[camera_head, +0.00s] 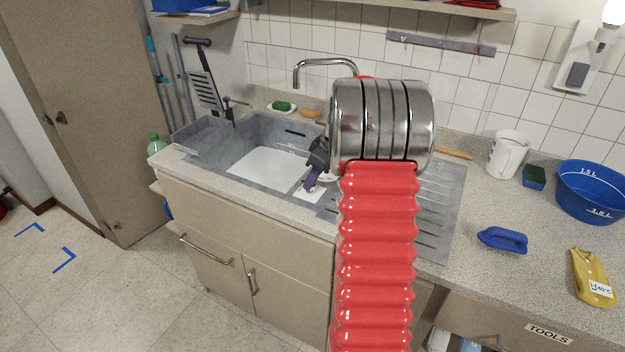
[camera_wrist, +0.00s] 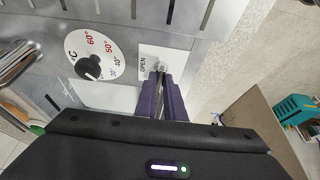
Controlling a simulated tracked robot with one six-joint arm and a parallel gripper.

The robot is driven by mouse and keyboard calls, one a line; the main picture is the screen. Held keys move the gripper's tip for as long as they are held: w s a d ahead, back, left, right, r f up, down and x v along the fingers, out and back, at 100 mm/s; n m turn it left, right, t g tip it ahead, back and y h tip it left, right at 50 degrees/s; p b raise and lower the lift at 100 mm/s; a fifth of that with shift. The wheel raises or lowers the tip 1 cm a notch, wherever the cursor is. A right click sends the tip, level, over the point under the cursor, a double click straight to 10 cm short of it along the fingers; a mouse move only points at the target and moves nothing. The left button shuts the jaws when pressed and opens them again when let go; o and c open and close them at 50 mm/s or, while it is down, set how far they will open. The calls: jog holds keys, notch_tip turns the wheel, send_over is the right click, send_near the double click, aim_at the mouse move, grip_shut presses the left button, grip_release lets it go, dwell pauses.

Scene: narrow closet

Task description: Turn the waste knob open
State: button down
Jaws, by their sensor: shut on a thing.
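The waste knob (camera_wrist: 160,67) shows in the wrist view as a small metal piece at the tips of my gripper (camera_wrist: 162,84), beside a white plate with the word OPEN (camera_wrist: 144,68). My gripper's purple fingers are shut on the knob and hide most of it, so its turn angle cannot be told. In the head view my gripper (camera_head: 312,182) reaches down at the sink's front right rim, and my arm hides part of that area. The sink (camera_head: 262,140) holds a white area on its floor.
A temperature dial with a black knob (camera_wrist: 90,68) sits left of my fingers. A tap (camera_head: 325,66) stands behind the sink.

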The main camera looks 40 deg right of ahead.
jog(key=shift+d, duration=0.15)
jog(key=shift+m, duration=0.5)
jog(key=shift+h, duration=0.3)
jog(key=m, duration=0.1)
jog(key=m+h, duration=0.1)
jog(key=m, duration=0.3)
jog(key=shift+a+h, duration=0.3)
jog(key=shift+h, duration=0.1)
jog(key=m+h, duration=0.1)
jog(key=m, duration=0.1)
jog(key=m+h, duration=0.1)
jog(key=m, duration=0.2)
jog(key=shift+w+a, duration=0.1)
jog(key=shift+a, duration=0.1)
jog(key=shift+w+a+m+g+h, duration=0.1)
jog(key=shift+m+g+h, duration=0.2)
jog(key=shift+m, duration=0.6)
jog(key=shift+a+m+g+h, duration=0.1)
jog(key=shift+m+g, duration=0.3)
jog(key=shift+m, duration=0.5)
jog(key=shift+w+m+g+h, duration=0.1)
jog(key=shift+m+g+h, duration=0.35)
jog(key=shift+m, duration=1.15)
jog(key=shift+a, duration=0.1)
